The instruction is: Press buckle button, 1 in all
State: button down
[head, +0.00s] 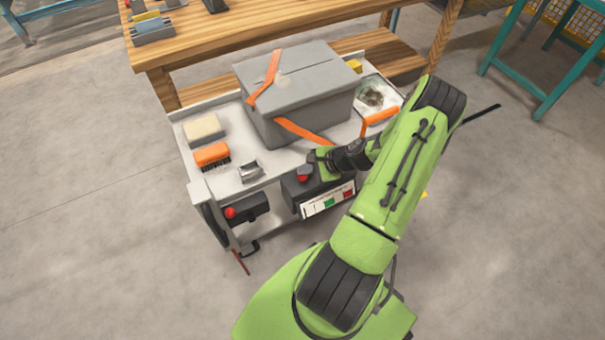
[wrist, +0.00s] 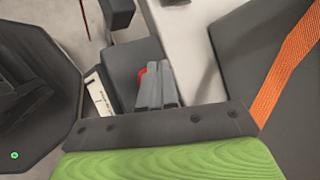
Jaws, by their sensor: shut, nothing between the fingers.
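A dark buckle-like block (head: 290,187) sits at the front edge of the cart, with a red button (head: 303,177) on its top. In the wrist view the dark block (wrist: 130,68) lies under my fingers, and a sliver of the red button (wrist: 141,76) shows at their left side. My gripper (wrist: 156,68) is shut and empty, its fingertips pointing at the block right by the button. The fingers hide most of the button, and I cannot tell whether they touch it. In the head view my green wrist covers part of the block.
A grey lidded box (head: 300,85) with an orange strap (head: 300,131) stands on the cart, close to my gripper. An orange brush (head: 212,154), a sponge (head: 203,129) and a metal clip (head: 250,170) lie left. A second dark block (head: 244,207) with a red knob hangs at front left.

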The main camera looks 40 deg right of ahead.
aim_at(305, 178)
jog(key=shift+r+p, duration=2.05)
jog(key=shift+r, duration=0.4)
